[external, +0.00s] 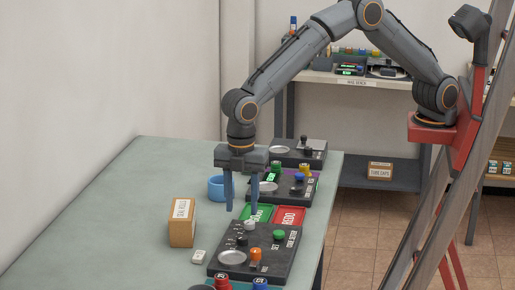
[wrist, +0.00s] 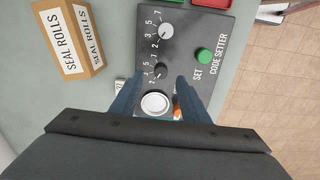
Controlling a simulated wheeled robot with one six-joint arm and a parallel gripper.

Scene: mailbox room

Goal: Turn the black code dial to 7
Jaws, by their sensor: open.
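The black code dial (wrist: 160,71) sits on the dark code setter panel (wrist: 222,32), with white numbers including 2, 3, 5 and 7 around its left side. It also shows in the external view (external: 241,240). Which number its pointer marks is too small to tell. My gripper (external: 241,205) is open and empty, pointing down above the panel's far end. In the wrist view its fingertips (wrist: 159,80) appear on either side of the black dial, but they are above it and not touching it.
A light grey dial (wrist: 166,31), a green button (wrist: 204,56), a silver dish (wrist: 155,103) and an orange knob (external: 256,254) share the panel. A seal rolls box (external: 182,222) stands at left. A red tray (external: 289,215) lies behind the panel. The table's left side is clear.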

